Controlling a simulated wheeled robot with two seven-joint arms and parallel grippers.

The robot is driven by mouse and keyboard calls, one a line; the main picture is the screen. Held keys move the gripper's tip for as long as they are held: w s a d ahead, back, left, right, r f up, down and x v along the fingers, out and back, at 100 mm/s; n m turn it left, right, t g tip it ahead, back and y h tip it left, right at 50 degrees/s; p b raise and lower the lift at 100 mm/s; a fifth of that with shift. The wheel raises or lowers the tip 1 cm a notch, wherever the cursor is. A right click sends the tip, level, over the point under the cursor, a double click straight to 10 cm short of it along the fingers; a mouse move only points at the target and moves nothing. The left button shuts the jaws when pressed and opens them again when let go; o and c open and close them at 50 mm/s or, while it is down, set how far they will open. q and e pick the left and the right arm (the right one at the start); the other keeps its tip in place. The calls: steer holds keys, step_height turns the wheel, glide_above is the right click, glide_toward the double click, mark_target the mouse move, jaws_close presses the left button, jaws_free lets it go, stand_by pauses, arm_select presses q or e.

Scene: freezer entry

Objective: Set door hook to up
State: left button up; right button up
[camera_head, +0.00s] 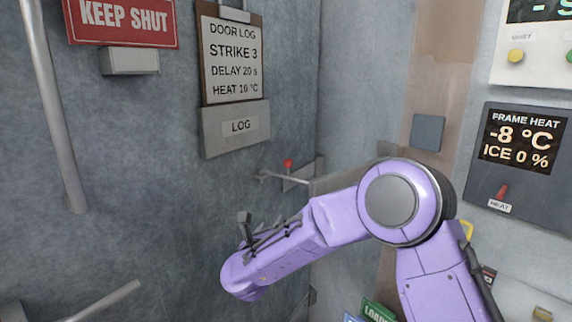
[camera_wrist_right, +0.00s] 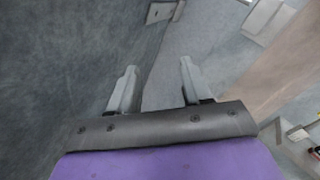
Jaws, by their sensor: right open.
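What looks like the door hook (camera_head: 287,180) is a thin grey metal bar beside the corner, lying roughly level, with a small red knob (camera_head: 287,163) above it. It meets a grey bracket at its right. My right arm crosses in front and below it, with the purple hand at the lower middle of the head view. The right fingers are hidden there. In the right wrist view my right gripper (camera_wrist_right: 157,80) has two grey fingers apart with nothing between them. A small grey metal piece (camera_wrist_right: 161,12) shows beyond the fingers; I cannot tell which part it is.
The grey wall carries a vertical handle bar (camera_head: 52,105), a red KEEP SHUT sign (camera_head: 122,22), a door log board (camera_head: 233,58) and a LOG holder (camera_head: 236,128). A frame heat panel (camera_head: 518,150) is at the right. Another bar (camera_head: 103,302) shows at lower left.

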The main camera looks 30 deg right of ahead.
mark_target(288, 169)
step_height(288, 169, up, 13)
steer(key=d+m+g+h+p, duration=0.1)
steer(key=d+m+h, duration=0.1)
steer(key=m, duration=0.5)
steer(key=p+x, duration=0.1)
steer(key=x, duration=0.2)
steer(key=p+x, duration=0.2)
steer(key=x, duration=0.1)
steer(key=p+x, duration=0.2)
steer(key=x, duration=0.1)
steer(key=shift+w+f, duration=0.25)
steer(key=shift+f, duration=0.15)
steer(key=shift+w+d, duration=0.15)
steer(key=shift+w, duration=0.05)
arm_select(q)
step_height(288, 169, up, 8)
steer(key=shift+f, duration=0.2)
arm_select(e)
steer(key=shift+w+f, duration=0.1)
steer(key=shift+f, duration=0.05)
jaws_close()
